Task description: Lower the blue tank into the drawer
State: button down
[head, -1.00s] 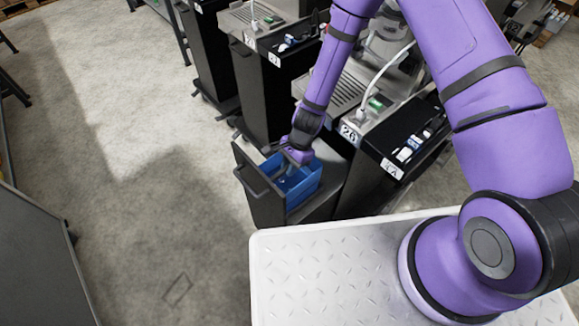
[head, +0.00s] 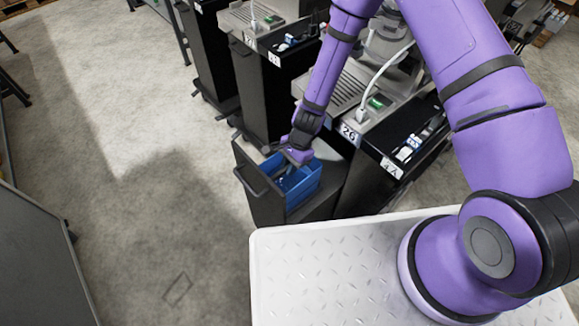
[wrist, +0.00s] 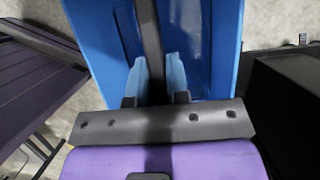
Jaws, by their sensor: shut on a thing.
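The blue tank (head: 303,190) is an open-topped box at the pulled-out dark drawer (head: 262,196) of a black cabinet. In the head view its lower part is hidden behind the drawer's walls, and its upper rim shows above the near side. My gripper (head: 297,160) is over the tank, pointing down. In the wrist view my gripper (wrist: 157,80) has its fingers shut on a dark bar that runs across the tank (wrist: 215,50). Whether the tank rests on the drawer's floor cannot be seen.
A dispenser marked 26 (head: 350,132) stands right behind the drawer, with a white hose. More black cabinets stand in a row toward the back. The floor (head: 150,140) at the left is clear.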

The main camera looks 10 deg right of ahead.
jog(key=shift+w+a+f, duration=0.25)
jog(key=shift+a+f, duration=0.1)
jog(key=shift+f, duration=0.1)
jog(key=c, duration=1)
grip_release()
jog(key=shift+c, duration=0.2)
